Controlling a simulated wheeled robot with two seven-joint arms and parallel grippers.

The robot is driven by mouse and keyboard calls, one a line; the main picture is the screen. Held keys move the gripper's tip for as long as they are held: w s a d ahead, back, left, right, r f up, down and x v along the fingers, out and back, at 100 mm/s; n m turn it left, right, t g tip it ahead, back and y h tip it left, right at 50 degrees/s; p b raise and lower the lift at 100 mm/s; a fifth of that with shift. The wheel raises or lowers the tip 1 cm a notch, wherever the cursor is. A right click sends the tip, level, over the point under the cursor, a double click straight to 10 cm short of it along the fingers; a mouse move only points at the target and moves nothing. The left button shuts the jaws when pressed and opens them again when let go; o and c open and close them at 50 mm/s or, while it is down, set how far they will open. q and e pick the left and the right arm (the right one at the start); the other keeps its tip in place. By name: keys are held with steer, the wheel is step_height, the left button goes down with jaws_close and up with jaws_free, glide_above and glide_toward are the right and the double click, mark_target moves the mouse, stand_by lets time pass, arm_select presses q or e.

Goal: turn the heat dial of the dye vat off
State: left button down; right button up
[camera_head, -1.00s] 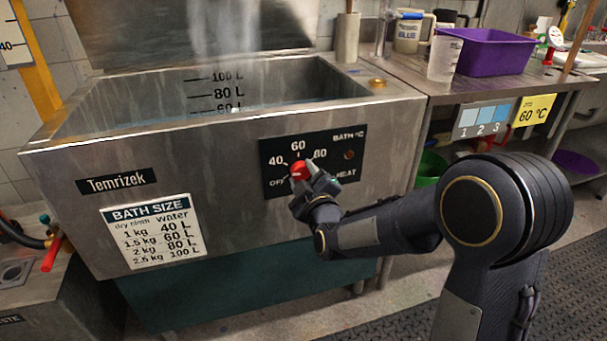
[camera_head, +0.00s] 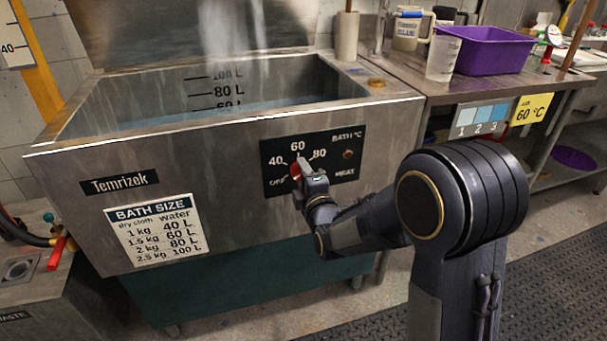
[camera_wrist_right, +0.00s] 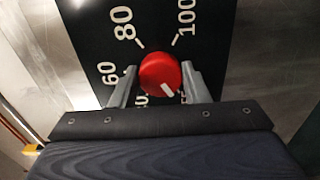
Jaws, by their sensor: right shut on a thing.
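The dye vat (camera_head: 240,160) is a large steel tub with steaming water inside. Its red heat dial (camera_head: 296,171) sits on the black panel on the vat's front, among the numbers and OFF. My right gripper (camera_head: 304,170) is at the dial and partly hides it. In the right wrist view, the dial (camera_wrist_right: 160,73) is between the two grey fingers of my right gripper (camera_wrist_right: 158,84), which is shut on it. My left gripper is not in view.
A dim red lamp (camera_head: 349,154) is on the panel. A bath size sign (camera_head: 155,229) is on the vat's front. A side table at right holds a purple tub (camera_head: 495,50) and a clear beaker (camera_head: 442,58). A red-handled tap (camera_head: 56,253) is at lower left.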

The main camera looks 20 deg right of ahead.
stand_by(0.3)
steer(key=o, duration=1)
steer(key=shift+c, duration=0.2)
steer(key=s+p, duration=0.1)
steer(key=s, duration=0.6)
steer(key=shift+s, duration=0.4)
steer(key=shift+d, duration=0.15)
